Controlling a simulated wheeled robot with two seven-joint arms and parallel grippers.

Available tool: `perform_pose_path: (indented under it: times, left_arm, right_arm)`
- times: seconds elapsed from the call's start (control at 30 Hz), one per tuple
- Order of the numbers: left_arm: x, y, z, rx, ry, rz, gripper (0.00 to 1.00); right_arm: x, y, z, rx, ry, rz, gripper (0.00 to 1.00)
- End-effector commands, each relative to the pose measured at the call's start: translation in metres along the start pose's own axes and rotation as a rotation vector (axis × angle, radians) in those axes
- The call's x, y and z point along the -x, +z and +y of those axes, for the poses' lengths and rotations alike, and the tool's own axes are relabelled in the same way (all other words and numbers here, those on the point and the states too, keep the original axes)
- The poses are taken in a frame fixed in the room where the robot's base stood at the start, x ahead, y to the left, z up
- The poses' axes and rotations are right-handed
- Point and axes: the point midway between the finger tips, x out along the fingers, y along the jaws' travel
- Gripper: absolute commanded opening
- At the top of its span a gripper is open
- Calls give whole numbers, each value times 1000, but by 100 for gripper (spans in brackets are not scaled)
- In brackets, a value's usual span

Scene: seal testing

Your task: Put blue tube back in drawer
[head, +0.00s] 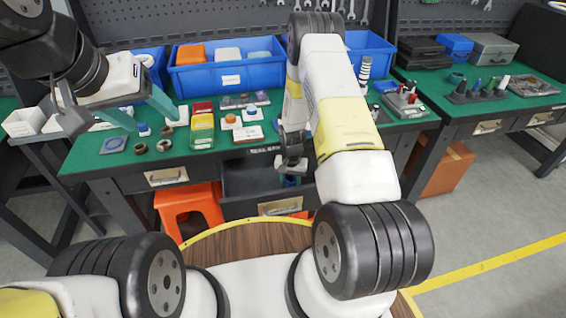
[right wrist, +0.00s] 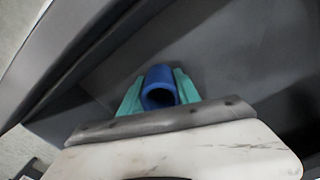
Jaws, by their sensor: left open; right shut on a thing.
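The blue tube (right wrist: 160,88) sits between the teal fingers of my right gripper (right wrist: 158,95) in the right wrist view, its open round end facing the camera. The right gripper is shut on it. Dark grey drawer surfaces lie behind it. In the head view the right gripper (head: 291,178) reaches down into the open drawer (head: 240,182) below the green table; the tube is barely visible there. I cannot tell whether the tube touches the drawer floor. My left gripper (head: 140,108) is open and empty above the left part of the table.
The green table (head: 95,160) holds blue bins (head: 228,75), a red and yellow box (head: 202,128), small parts and rings. An orange stool (head: 190,203) stands below, left of the drawer. A second green table (head: 470,115) stands at right.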

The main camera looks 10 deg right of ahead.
Motion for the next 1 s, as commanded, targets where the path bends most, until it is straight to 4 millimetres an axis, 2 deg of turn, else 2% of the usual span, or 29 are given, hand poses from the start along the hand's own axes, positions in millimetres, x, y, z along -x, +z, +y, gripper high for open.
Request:
perform_pose_path:
  times: [0.3,0.33,0.43,0.77,0.87,1.0]
  left_arm:
    - [0,0,0,0,0,0,65]
    - [0,0,0,0,0,0,65]
    - [0,0,0,0,0,0,65]
    - [0,0,0,0,0,0,65]
    - [0,0,0,0,0,0,65]
    - [0,0,0,0,0,0,65]
  right_arm:
    - [-2,0,0,0,0,0,0]
    - [-2,0,0,0,0,0,43]
    - [-2,0,0,0,0,1,60]
    - [0,-1,0,0,-1,1,60]
    - [8,-1,0,0,-1,3,60]
    - [33,-2,0,0,-2,5,60]
